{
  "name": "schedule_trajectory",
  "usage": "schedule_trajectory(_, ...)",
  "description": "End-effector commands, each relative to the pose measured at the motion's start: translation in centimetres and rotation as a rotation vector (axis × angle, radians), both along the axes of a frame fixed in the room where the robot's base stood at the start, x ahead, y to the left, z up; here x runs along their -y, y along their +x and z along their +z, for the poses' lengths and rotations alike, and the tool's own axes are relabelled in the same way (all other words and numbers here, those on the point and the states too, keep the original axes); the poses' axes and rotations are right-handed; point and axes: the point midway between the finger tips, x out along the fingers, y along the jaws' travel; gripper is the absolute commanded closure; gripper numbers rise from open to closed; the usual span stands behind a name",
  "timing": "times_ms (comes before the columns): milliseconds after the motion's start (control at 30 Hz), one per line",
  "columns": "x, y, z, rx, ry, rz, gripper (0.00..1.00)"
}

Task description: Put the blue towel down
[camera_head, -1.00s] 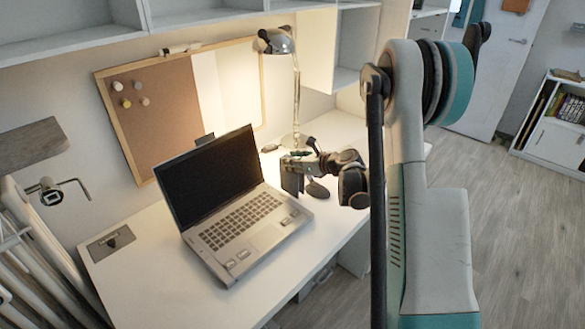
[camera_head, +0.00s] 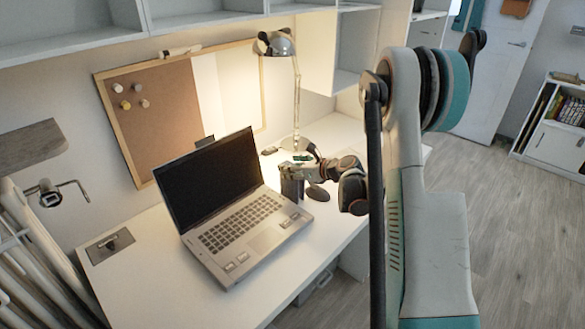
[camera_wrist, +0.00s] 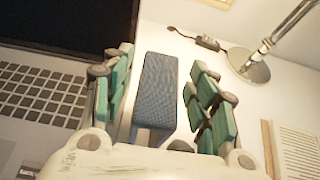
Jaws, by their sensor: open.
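The blue towel (camera_wrist: 157,88) is a small dark blue, folded block. In the wrist view it is between the fingers of my gripper (camera_wrist: 162,92), with a gap showing on each side. My gripper is open. In the head view my gripper (camera_head: 296,166) is over the desk just right of the laptop, and the towel (camera_head: 291,187) shows as a dark upright shape under the fingers. I cannot tell for sure whether the towel's lower end touches the desk.
An open laptop (camera_head: 240,230) stands close on the left of the towel. A dark mouse-like object (camera_head: 318,193) lies just right of it. A lamp (camera_head: 297,95) stands behind on the white desk (camera_head: 160,270). A corkboard (camera_head: 150,125) leans at the back.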

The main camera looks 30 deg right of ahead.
Motion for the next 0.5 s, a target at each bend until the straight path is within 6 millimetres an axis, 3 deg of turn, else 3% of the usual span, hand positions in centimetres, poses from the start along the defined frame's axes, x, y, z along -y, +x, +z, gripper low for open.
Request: schedule_trajectory(500,3.1,-8.2,3.8,0.000,0.000,-0.003,0.47)
